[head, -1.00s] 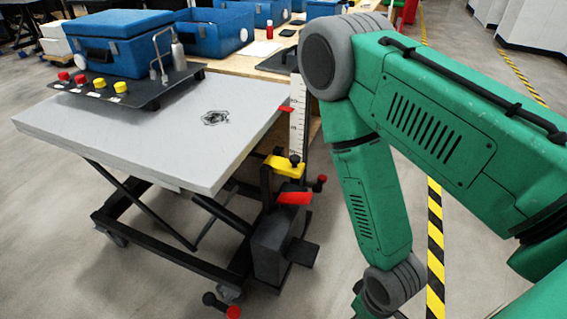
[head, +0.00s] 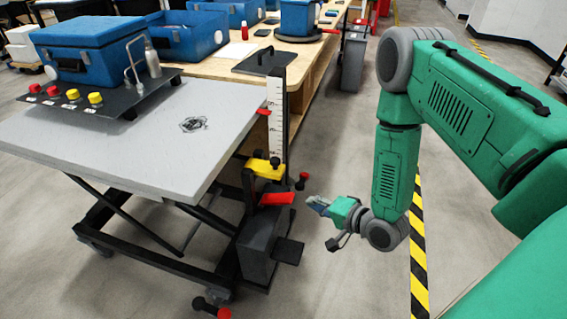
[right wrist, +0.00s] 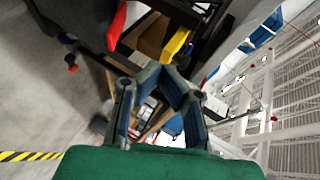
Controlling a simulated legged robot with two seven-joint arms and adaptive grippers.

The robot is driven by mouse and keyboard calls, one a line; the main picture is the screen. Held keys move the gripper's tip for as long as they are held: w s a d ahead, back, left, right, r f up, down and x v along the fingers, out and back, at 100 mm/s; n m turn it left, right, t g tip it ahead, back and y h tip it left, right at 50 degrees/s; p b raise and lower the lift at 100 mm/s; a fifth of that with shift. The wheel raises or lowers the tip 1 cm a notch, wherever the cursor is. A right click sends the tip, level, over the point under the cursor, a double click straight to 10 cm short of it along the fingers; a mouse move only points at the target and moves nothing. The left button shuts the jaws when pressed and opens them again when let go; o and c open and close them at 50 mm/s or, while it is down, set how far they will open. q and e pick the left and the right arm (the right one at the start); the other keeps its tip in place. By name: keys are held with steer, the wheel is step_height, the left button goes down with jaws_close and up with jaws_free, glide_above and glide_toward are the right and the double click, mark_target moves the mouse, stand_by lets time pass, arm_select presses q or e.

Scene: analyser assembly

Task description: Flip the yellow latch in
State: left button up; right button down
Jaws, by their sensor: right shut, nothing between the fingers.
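The yellow latch (head: 264,168) sits on the black post at the right edge of the lift cart, above a red lever (head: 277,198). In the right wrist view the yellow latch (right wrist: 175,45) is just beyond the fingertips, with the red lever (right wrist: 117,25) to its left. My right gripper (head: 314,203) is right of the latch and a little lower in the head view, apart from it. In the right wrist view its fingers (right wrist: 164,70) meet at the tips and hold nothing. My left gripper is not in view.
The cart's grey top (head: 130,150) carries a black panel with red and yellow knobs and a blue case (head: 95,50). A white scale (head: 277,115) stands upright behind the latch. A wooden bench (head: 240,65) is behind. Open floor lies right of the cart.

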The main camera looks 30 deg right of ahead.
mark_target(279, 164)
steer(key=d+r+m+t, duration=0.1)
steer(key=r, duration=0.1)
steer(key=w+d+r+m+t, duration=0.1)
steer(key=d, duration=0.1)
steer(key=shift+w+d+r+m+t+y, duration=0.1)
steer(key=shift+w+r+m+t+y, duration=0.1)
steer(key=shift+r+m+t+y, duration=0.15)
steer(key=shift+w, duration=0.1)
steer(key=b+x, duration=0.2)
steer(key=x, duration=1.1)
steer(key=shift+w+f, duration=0.2)
steer(key=shift+w, duration=0.2)
steer(key=w+a+b, duration=0.1)
steer(key=w+a, duration=0.1)
steer(key=w+a+b, duration=0.1)
steer(key=w+a, duration=0.1)
steer(key=shift+w, duration=0.4)
steer(key=shift+w+a+r, duration=0.1)
steer(key=shift+r, duration=0.05)
